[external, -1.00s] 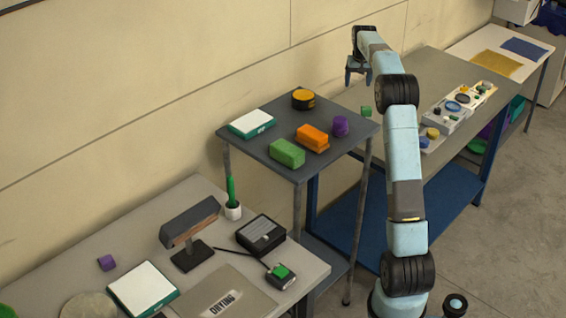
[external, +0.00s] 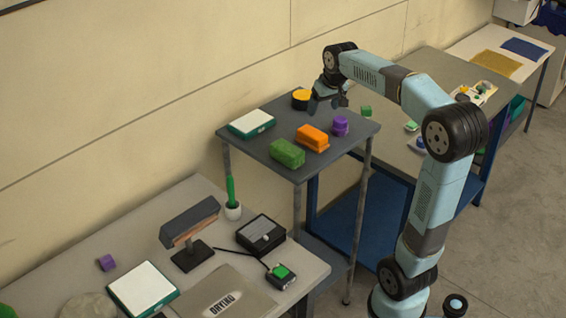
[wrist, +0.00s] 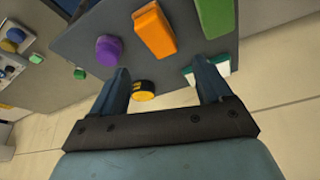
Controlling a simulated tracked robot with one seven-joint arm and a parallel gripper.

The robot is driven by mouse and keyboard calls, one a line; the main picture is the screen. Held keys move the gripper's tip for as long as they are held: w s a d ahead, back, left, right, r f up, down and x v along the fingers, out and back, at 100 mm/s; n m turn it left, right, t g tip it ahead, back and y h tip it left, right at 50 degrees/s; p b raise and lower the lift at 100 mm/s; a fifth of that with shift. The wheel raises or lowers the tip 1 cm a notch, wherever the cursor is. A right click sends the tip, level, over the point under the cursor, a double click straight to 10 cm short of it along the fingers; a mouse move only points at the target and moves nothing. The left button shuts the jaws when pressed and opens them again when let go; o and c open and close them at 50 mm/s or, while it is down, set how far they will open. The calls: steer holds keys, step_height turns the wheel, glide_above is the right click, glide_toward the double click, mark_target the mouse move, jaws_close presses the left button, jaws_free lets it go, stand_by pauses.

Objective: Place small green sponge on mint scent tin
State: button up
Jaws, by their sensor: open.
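A small green block (external: 366,111), likely the small green sponge, rests on the grey workbench just past the dark table's edge; it also shows in the wrist view (wrist: 79,74). A larger green sponge (external: 287,153) lies on the dark table. I cannot tell which item is the mint scent tin; a small green-topped piece (external: 411,126) stands on the workbench. My gripper (external: 330,99) is open and empty above the dark table's far edge, right of the yellow-topped black tin (external: 302,98). That tin shows between the fingers in the wrist view (wrist: 143,90).
The dark table (external: 262,150) also holds an orange sponge (external: 312,138), a purple piece (external: 340,125) and a white-green box (external: 251,123). The grey workbench (external: 385,150) has clear room at its near end. A wall (external: 150,90) runs behind.

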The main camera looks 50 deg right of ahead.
steer(key=s+a+f+n, duration=0.1)
steer(key=s+a+f, duration=0.2)
steer(key=s+a, duration=0.2)
steer(key=s+a+f+n+t, duration=0.1)
steer(key=s+a+f, duration=0.2)
steer(key=s, duration=0.7)
steer(key=s+a+f+n+y, duration=0.1)
steer(key=s+a+f, duration=0.3)
steer(key=s+a, duration=0.3)
steer(key=shift+s+n+t, duration=0.3)
steer(key=shift+t, duration=0.1)
